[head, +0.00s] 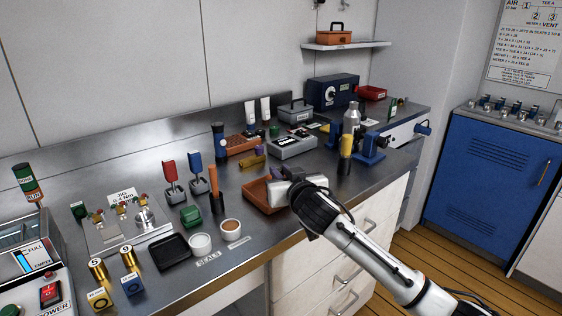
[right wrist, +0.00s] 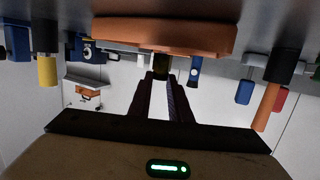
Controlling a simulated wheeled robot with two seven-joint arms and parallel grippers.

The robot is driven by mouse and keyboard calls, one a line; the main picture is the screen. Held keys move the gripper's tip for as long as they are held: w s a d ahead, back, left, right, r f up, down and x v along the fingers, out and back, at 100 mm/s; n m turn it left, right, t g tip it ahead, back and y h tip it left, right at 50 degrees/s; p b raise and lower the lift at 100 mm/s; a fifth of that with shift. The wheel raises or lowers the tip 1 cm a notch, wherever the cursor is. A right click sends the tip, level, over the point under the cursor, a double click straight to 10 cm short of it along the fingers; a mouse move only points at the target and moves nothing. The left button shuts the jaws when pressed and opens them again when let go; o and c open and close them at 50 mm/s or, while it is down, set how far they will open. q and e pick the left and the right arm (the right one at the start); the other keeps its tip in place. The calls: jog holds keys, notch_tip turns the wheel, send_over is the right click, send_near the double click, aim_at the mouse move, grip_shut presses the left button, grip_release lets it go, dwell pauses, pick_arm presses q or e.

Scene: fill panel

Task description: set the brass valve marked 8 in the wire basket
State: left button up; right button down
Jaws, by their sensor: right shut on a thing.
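My right gripper (head: 283,190) is over the orange-brown tray (head: 256,200). In the right wrist view its fingers (right wrist: 162,80) are shut on a small dark olive thing (right wrist: 162,66), shaded and mostly hidden between the tips. Its marking cannot be read, so I cannot tell whether it is the valve marked 8. A brass cylinder (head: 250,161) lies just behind the tray, its mark unreadable. Brass cylinders marked 5 (head: 97,269) and 9 (head: 129,258) stand at the counter's left. I cannot make out a wire basket. My left gripper is not in view.
A black tray (head: 169,252), a white cup (head: 200,243) and a cup with brown contents (head: 231,231) stand near the front edge. Red (head: 170,172) and blue (head: 196,168) handled tools stand behind. A yellow-topped tool (head: 346,148) stands right of the gripper.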

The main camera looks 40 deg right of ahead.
jog(key=shift+f, duration=1.35)
jog(key=shift+f, duration=0.2)
jog(key=c, duration=1.6)
grip_release()
jog(key=shift+c, duration=0.2)
